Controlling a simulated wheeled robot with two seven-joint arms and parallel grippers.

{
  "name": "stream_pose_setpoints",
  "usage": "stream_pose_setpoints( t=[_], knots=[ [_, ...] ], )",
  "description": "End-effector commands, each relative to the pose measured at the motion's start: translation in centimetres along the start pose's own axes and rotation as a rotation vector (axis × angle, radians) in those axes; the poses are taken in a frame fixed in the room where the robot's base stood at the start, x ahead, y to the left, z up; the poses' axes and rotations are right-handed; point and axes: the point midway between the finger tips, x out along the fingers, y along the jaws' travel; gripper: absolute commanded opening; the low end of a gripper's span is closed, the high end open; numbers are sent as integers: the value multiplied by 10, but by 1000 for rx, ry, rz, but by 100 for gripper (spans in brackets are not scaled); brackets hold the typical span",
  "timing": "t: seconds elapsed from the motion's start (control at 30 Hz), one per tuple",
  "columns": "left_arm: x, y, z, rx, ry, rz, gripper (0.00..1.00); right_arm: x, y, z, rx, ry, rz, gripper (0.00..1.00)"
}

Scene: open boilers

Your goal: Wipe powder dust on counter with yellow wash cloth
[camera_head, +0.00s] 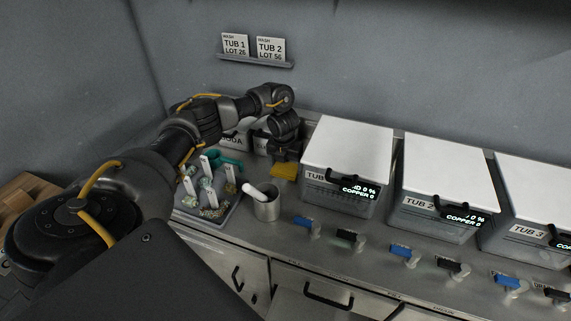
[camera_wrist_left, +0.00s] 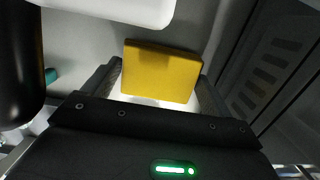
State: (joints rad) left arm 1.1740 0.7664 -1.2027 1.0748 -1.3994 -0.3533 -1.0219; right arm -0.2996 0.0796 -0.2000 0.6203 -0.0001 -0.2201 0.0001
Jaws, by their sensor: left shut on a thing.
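The yellow wash cloth (camera_head: 284,171) is at my left gripper (camera_head: 286,160), just above or on the steel counter, left of the first tub. In the left wrist view the cloth (camera_wrist_left: 160,72) is a flat yellow block between the two fingers of my left gripper (camera_wrist_left: 160,90), which is shut on it. I cannot tell whether the cloth touches the counter (camera_head: 290,207). No powder dust shows clearly; the arm and gripper hide part of the counter behind. My right gripper is not in view.
White-lidded tubs (camera_head: 352,148) stand in a row to the right, close to the gripper. A metal cup with a white pestle (camera_head: 266,206) and a grey tray (camera_head: 208,217) of samples stand in front and left. Blue and black valve handles line the counter's front.

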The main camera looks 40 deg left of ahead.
Motion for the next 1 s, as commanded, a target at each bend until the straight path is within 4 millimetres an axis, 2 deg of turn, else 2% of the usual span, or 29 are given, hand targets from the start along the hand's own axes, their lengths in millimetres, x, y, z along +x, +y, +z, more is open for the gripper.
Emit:
stream_pose_setpoints(
  t=[0.57, 0.67, 1.0],
  knots=[
    [11, 0, -1, 0, 0, 0, 67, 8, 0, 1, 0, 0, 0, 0],
    [9, 0, -3, 1, 1, 0, 67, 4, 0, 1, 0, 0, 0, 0],
    [2, 0, -29, 2, 2, 1, 67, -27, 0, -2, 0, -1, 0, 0]
  ],
)
